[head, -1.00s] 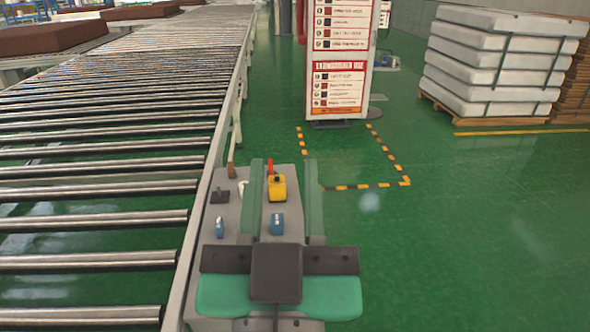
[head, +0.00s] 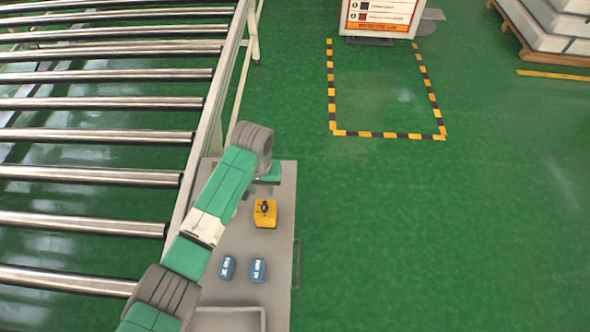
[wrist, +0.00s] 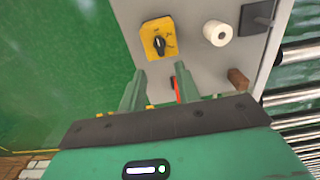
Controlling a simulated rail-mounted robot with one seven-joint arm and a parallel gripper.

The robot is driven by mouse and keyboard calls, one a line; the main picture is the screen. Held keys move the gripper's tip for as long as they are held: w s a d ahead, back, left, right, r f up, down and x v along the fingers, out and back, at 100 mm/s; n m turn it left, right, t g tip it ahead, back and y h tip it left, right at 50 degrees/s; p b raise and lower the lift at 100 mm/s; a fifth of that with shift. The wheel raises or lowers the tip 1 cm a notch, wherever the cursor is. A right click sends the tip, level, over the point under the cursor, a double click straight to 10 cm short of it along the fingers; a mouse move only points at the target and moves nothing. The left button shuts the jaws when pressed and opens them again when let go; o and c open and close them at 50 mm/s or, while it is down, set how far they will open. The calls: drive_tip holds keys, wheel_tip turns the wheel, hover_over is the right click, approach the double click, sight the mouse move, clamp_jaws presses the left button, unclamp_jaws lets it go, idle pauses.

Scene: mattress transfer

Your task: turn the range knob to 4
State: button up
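The range knob appears to be the black knob (wrist: 159,45) on a yellow plate; its markings are too small to read. In the head view the yellow plate with its knob (head: 265,211) sits on the grey panel (head: 281,240). In the wrist view my gripper (wrist: 160,71) has two green fingers apart with nothing held between them. The fingertips point toward the knob, just short of the yellow plate in the picture. Whether they touch anything is unclear. In the head view my arm hides most of the gripper.
The wrist view shows a white cylinder (wrist: 216,33), a dark square part (wrist: 257,18), a brown peg (wrist: 238,79) and a red part (wrist: 176,88). A roller conveyor (head: 110,135) runs left; green floor is clear right.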

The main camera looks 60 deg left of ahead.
sight(264, 205)
drive_tip(key=f, duration=0.2)
drive_tip(key=f+b, duration=0.1)
drive_tip(key=f, duration=0.5)
drive_tip(key=shift+s+d+b, duration=0.25)
drive_tip(key=shift+s+b, duration=0.05)
drive_tip(key=shift+b, duration=0.1)
clamp_jaws()
